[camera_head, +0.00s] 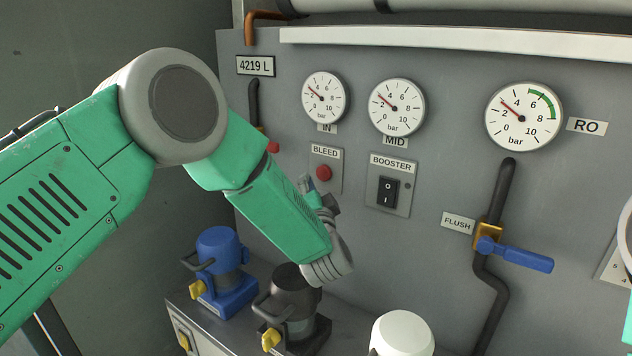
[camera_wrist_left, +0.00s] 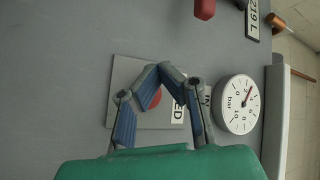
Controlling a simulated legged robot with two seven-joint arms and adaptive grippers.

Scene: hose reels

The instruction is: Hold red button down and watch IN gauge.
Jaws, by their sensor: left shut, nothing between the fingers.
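The red button (camera_head: 323,173) sits on the BLEED plate (camera_head: 326,156) on the grey wall panel. The round white IN gauge (camera_head: 325,97) is above it, its needle pointing up-left near the 2 mark. My left gripper (camera_head: 306,184) is shut and empty, its fingertips just below and left of the button in the head view. In the left wrist view, the closed fingers (camera_wrist_left: 158,74) are in front of the red button (camera_wrist_left: 154,98) and hide part of it. I cannot tell whether they touch it. The IN gauge (camera_wrist_left: 236,104) also shows there. My right gripper is out of view.
The MID gauge (camera_head: 397,107), BOOSTER switch (camera_head: 388,191) and RO gauge (camera_head: 523,117) are to the right. A blue-handled FLUSH valve (camera_head: 515,254) sticks out lower right. Blue (camera_head: 220,268) and black (camera_head: 292,312) pump units stand below my left arm.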

